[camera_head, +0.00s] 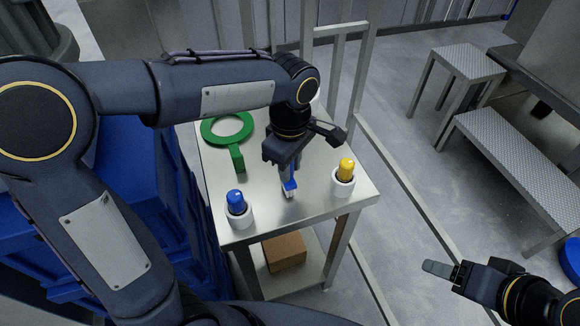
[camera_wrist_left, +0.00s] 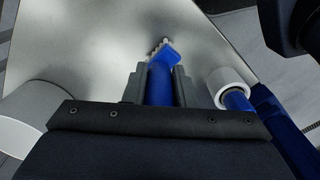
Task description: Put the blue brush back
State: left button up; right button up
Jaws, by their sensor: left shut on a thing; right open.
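My left gripper (camera_head: 287,170) is shut on the blue brush (camera_head: 290,187) above the steel table (camera_head: 262,205), between two white holders. In the left wrist view the blue brush (camera_wrist_left: 161,82) sits between the fingers, its pale bristles at the far end. I cannot tell whether the bristles touch the table. The left white holder (camera_head: 240,216) has a blue-topped thing (camera_head: 236,197) in it; the right white holder (camera_head: 342,185) has a yellow one (camera_head: 346,167). My right gripper (camera_head: 437,268) is open and empty, off to the right of the table.
A green ring with a handle (camera_head: 238,158) lies on the table's left. A white round thing (camera_wrist_left: 30,118) shows at the left wrist view's left edge. A cardboard box (camera_head: 284,252) is on the lower shelf. Blue crates (camera_head: 150,190) stand left of the table.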

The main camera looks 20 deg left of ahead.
pick_arm(q)
jog(key=shift+f, duration=0.4)
jog(key=shift+f, duration=0.15)
jog(key=o, duration=1)
jog(key=shift+r, duration=0.3)
notch_tip(320, 180, up, 12)
jog(key=shift+f+p, duration=0.1)
jog(key=shift+p, duration=0.6)
jog(key=shift+s+f, duration=0.1)
